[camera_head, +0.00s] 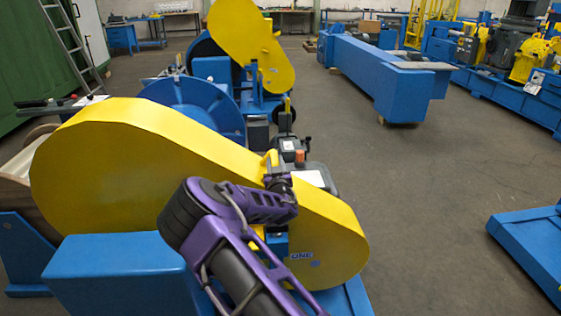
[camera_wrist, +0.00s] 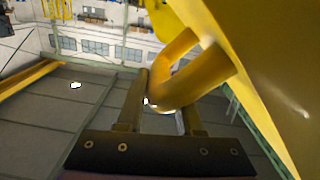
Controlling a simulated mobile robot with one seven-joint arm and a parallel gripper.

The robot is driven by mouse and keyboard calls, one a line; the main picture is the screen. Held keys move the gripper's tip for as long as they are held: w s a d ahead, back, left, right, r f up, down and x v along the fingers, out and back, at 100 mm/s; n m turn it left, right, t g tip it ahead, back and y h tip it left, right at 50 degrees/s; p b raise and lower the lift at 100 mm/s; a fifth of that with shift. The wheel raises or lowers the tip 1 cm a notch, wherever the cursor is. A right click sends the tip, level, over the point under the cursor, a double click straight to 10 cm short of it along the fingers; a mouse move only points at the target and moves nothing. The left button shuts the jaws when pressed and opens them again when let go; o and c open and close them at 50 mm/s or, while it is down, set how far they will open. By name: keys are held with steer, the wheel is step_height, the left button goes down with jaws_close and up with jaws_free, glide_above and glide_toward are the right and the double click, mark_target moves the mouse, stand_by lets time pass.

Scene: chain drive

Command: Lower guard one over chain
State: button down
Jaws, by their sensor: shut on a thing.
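Guard one (camera_head: 130,150) is a large yellow teardrop-shaped cover with "ONE" on its side. It lies lengthwise in the head view, wide end at left and narrow end sloping down at lower right. My gripper (camera_head: 272,170) is at the yellow handle on its near side. In the wrist view the handle (camera_wrist: 178,75) is a bent yellow bar, and my gripper (camera_wrist: 163,100) is shut on it, a finger on each side. The guard's yellow wall (camera_wrist: 270,60) fills the right of that view. The chain is not visible; the guard and my arm hide that area.
A second yellow guard (camera_head: 250,45) stands raised on a blue machine behind. A blue drum (camera_head: 195,103) and a dark motor unit (camera_head: 290,145) are beyond guard one. A blue beam (camera_head: 380,75) lies farther back. Grey floor (camera_head: 430,180) at right is clear.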

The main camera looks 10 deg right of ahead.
steer(key=shift+s+a+f, duration=0.1)
steer(key=shift+a+f, duration=0.35)
steer(key=shift+a, duration=0.05)
steer(key=c, duration=0.6)
jaws_free()
steer(key=shift+a+y, duration=0.25)
steer(key=shift+y, duration=0.15)
steer(key=shift+r, duration=0.15)
steer(key=shift+d+r, duration=0.1)
steer(key=shift+d, duration=0.05)
steer(key=s+p, duration=0.1)
steer(key=s, duration=1.6)
steer(key=shift+s, duration=0.15)
